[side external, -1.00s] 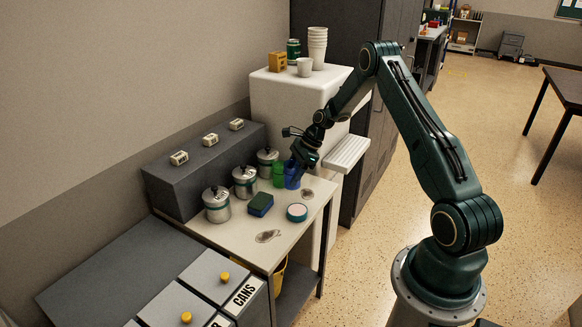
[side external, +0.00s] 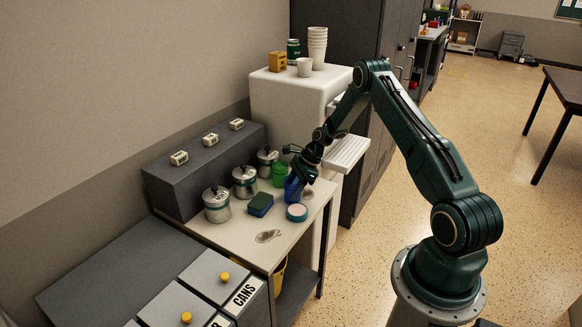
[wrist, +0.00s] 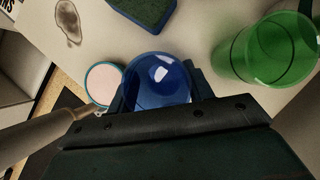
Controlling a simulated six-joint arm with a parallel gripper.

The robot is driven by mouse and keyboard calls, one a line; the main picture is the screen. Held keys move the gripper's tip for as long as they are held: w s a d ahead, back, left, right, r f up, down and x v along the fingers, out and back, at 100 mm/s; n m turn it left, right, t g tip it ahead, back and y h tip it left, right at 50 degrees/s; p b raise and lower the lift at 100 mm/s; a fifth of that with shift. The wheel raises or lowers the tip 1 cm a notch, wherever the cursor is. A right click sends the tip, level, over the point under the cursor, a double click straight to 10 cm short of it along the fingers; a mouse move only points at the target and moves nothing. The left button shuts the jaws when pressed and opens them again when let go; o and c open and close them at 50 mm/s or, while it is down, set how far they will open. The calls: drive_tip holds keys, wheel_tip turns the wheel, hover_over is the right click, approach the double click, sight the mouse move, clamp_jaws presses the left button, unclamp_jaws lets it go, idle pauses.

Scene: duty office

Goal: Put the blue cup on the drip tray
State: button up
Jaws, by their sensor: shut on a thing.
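The blue cup (side external: 291,189) is at the far right part of the counter, partly hidden by my gripper in the side view. My gripper (side external: 298,181) is shut on it. In the wrist view the blue cup (wrist: 158,78) sits between the jaws (wrist: 157,98), its round end facing the camera. Whether it touches the counter I cannot tell. The drip tray (side external: 347,153) is a white ribbed shelf on the front of the white dispenser, to the right of the cup; its visible top is empty.
A green cup (side external: 279,174) stands beside the blue one, also in the wrist view (wrist: 262,52). A green-blue sponge (side external: 260,204), a round pink-topped tin (side external: 297,212) and metal canisters (side external: 245,182) are nearby. The white dispenser (side external: 285,100) rises behind.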

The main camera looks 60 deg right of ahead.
drive_tip(key=shift+f, duration=0.1)
drive_tip(key=o, duration=0.7)
drive_tip(key=v, duration=1.2)
idle(0.4)
